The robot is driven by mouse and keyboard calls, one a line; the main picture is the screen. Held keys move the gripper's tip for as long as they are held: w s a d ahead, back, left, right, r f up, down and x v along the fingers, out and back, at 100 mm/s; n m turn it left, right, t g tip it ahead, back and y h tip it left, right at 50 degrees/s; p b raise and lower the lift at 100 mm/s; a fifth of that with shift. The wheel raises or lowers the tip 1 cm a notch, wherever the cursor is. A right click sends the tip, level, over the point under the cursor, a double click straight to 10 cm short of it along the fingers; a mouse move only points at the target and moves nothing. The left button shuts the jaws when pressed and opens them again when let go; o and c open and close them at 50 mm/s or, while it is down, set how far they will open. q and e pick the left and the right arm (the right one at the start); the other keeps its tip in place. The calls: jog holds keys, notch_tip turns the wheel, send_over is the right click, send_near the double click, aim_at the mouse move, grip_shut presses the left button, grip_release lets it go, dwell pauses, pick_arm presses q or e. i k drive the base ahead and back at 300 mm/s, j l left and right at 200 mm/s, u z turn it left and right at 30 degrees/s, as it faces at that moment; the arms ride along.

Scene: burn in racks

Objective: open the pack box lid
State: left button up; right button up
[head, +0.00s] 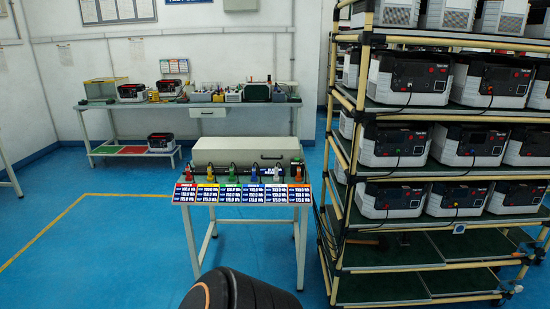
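A long beige box (240,152) lies on the small white-legged table in the middle of the head view. It looks like the pack box; its top face is flat and looks closed, and a small dark latch or handle shows at its front right. Its far side is hidden. Neither of my grippers is in view. A rounded dark part of my own body with an orange mark shows at the bottom centre, well in front of the table.
Colored connectors and labelled cards (244,194) line the table's (251,212) front edge. A tall rack (372,187) with several white-and-black units stands close on the right. A workbench (170,106) with small items runs along the back wall. Blue floor (110,240) is clear at left.

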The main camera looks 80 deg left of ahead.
aim_at(220, 151)
jog(key=u, duration=2.8)
jog(key=i+j+z, duration=0.15)
jog(key=i, duration=0.3)
jog(key=i+j+z, duration=0.1)
jog(key=i+j, duration=0.2)
jog(key=i, duration=0.2)
jog(key=i+j+z, duration=0.15)
jog(key=i+j, duration=0.15)
jog(key=i, duration=0.15)
